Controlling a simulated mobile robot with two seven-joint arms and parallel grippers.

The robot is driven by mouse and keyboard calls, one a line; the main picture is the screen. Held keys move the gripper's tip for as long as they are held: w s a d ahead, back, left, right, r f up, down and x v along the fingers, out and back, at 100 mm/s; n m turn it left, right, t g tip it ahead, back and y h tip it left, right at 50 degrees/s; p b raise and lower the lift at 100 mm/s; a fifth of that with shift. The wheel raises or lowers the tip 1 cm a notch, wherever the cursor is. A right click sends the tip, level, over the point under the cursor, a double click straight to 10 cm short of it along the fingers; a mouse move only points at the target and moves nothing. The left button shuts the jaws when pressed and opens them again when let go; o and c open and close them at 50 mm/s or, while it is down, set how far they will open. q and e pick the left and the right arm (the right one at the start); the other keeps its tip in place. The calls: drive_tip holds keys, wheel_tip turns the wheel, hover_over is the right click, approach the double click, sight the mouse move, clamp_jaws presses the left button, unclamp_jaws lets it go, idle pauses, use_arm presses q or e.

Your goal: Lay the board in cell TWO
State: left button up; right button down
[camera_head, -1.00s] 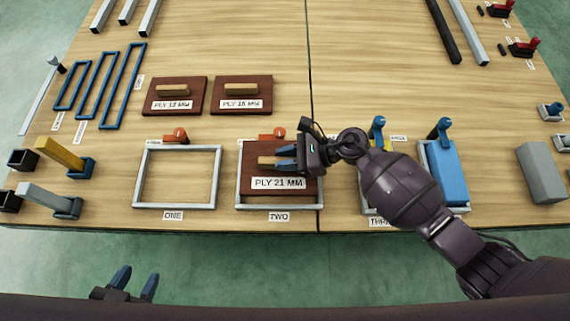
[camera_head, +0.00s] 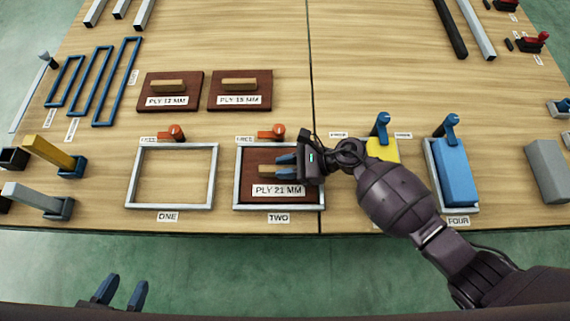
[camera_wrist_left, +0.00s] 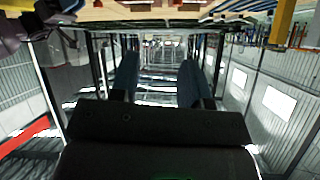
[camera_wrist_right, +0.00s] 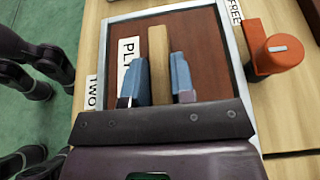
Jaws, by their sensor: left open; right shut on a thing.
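The dark brown board labelled PLY 21 MM (camera_head: 262,160) lies inside the pale metal frame of cell TWO (camera_head: 237,182). Its wooden handle bar (camera_head: 268,169) is between the blue fingers of my right gripper (camera_head: 287,166), which is shut on it. In the right wrist view the handle (camera_wrist_right: 158,60) stands between the fingers, and the board (camera_wrist_right: 205,45) appears within the frame's edges. An orange knob (camera_head: 278,131) beside a FREE label is at the cell's back edge. My left gripper (camera_head: 120,290) is open and empty, off the table's front edge.
Empty cell ONE (camera_head: 130,180) is to the left. Boards PLY 12 MM (camera_head: 170,88) and PLY 15 MM (camera_head: 240,88) lie behind.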

drive_tip(key=c, duration=1)
unclamp_jaws()
drive_tip(key=shift+o, duration=0.2)
drive_tip(key=shift+f, duration=0.1)
use_arm(q)
drive_tip(key=shift+r, duration=0.1)
use_arm(e)
drive_tip(key=shift+r+p, duration=0.3)
drive_tip(key=shift+r, duration=0.05)
use_arm(q)
drive_tip(key=shift+d+m+g+p, duration=0.3)
drive_tip(key=shift+g+p, duration=0.2)
drive_tip(key=shift+p, duration=0.4)
use_arm(e)
drive_tip(key=v, duration=1.2)
use_arm(q)
drive_tip(key=shift+a+r, duration=0.1)
use_arm(e)
drive_tip(key=shift+f, duration=0.1)
